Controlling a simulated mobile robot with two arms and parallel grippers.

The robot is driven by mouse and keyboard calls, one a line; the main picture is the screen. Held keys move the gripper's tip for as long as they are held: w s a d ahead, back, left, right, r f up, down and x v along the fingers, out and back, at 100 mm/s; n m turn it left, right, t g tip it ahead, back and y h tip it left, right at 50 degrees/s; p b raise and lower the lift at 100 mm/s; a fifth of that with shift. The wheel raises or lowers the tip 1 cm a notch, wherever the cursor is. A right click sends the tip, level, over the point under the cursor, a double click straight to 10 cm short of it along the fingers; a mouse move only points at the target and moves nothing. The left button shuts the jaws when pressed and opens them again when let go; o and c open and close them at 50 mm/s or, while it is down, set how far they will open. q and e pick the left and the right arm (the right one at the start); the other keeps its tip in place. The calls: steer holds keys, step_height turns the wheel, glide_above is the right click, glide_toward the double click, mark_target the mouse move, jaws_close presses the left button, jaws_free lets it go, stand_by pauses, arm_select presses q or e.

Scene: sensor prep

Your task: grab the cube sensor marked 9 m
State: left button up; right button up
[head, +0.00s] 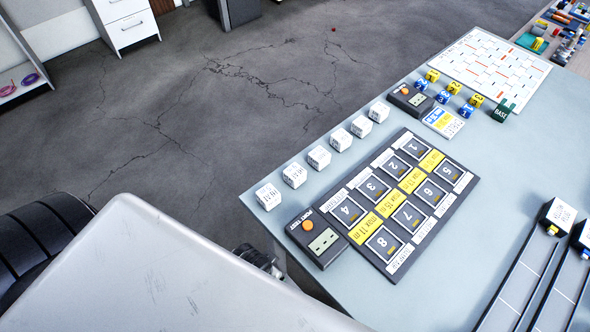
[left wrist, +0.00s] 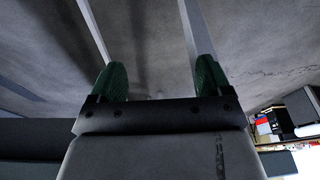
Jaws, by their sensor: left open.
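Several white cubes with small dark print stand in a spaced row along the left edge of the table, from the nearest cube (head: 268,196) to the farthest cube (head: 379,111). Smaller yellow cubes (head: 454,87) and blue cubes (head: 443,97) with marks stand in pairs at the back of the table. The marks are too small for me to tell which cube reads 9 m. My left gripper (left wrist: 160,80) shows in the left wrist view with its two green fingers apart, nothing between them, over the floor. My right gripper is in neither view.
A dark numbered board (head: 408,262) with yellow strips lies mid-table, a grey tester with an orange button (head: 322,243) at its near end. Another tester (head: 410,101), a white chart (head: 485,65) and a green block (head: 502,112) lie behind. Rails (head: 520,285) run at right.

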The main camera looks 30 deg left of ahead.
arm_select(q)
step_height(320, 180, up, 15)
steer(key=w+d+p, duration=0.1)
steer(key=w+p, duration=0.1)
steer(key=w+d+r+m+h, duration=0.1)
steer(key=w+d, duration=0.1)
steer(key=w+d+r+m, duration=0.1)
steer(key=w+d, duration=0.1)
steer(key=w, duration=0.1)
steer(key=w+d+r+m+h, duration=0.1)
steer(key=w+d, duration=0.1)
steer(key=shift+w+d+r+h, duration=0.3)
steer(key=shift+r, duration=0.1)
steer(key=w+a+r+g+y, duration=0.1)
steer(key=w+a, duration=0.1)
steer(key=w, duration=0.4)
step_height(320, 180, up, 4)
steer(key=n+g+y, duration=0.2)
glide_above(295, 171)
steer(key=shift+d+f, duration=0.1)
steer(key=shift+a+f, duration=0.15)
steer(key=shift+a, duration=0.05)
step_height(295, 171, down, 5)
steer(key=shift+w+r, duration=0.1)
steer(key=shift+r, duration=0.05)
steer(key=shift+f+p, duration=0.5)
steer(key=shift+f, duration=2.3)
steer(key=shift+c, duration=0.2)
